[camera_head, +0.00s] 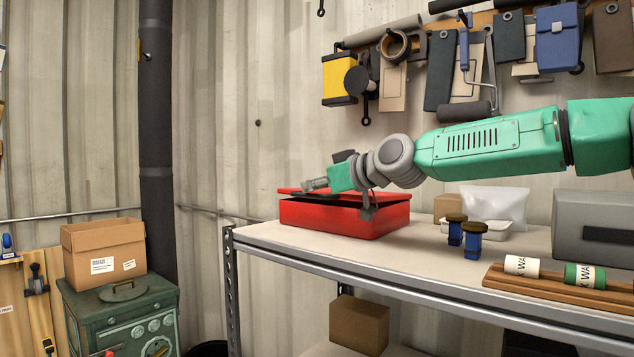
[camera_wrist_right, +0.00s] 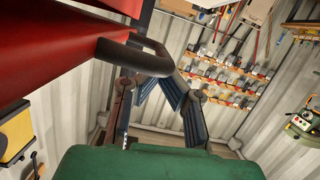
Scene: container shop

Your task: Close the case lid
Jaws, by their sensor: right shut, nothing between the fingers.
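The red case (camera_head: 345,218) sits on the workbench near its left end. Its red lid (camera_head: 287,191) is low over the body, and a dark gap shows between them, so it is partly open. My right gripper (camera_head: 316,184) is at the lid's left part, shut and empty; I cannot tell whether it touches the lid. In the right wrist view the dark fingers (camera_wrist_right: 165,95) are below the red case (camera_wrist_right: 45,50) and its dark handle (camera_wrist_right: 135,50). My right forearm and wrist hide part of the lid. My left gripper is not in view.
A green cabinet (camera_head: 125,315) with a cardboard box (camera_head: 103,250) stands left. Tools hang on the back wall.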

